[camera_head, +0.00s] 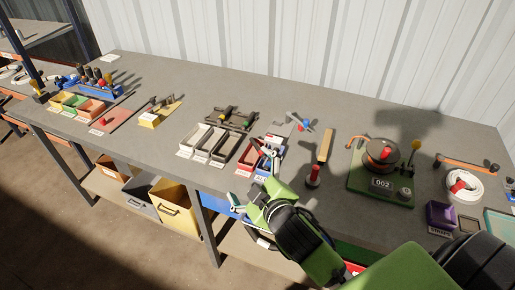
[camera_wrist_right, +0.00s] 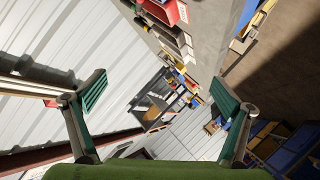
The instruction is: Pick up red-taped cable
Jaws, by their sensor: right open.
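A coil of white cable (camera_head: 466,190) lies at the right of the bench, with a red piece on it; I cannot tell whether this is tape. No cable is clearly marked by red tape in these views. My left gripper is not in view.
A green board with a spool (camera_head: 381,154) stands left of the coil. A purple bin (camera_head: 440,214) is in front of the coil. Grey bins (camera_head: 211,142) and a red bin (camera_head: 249,156) stand mid-bench.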

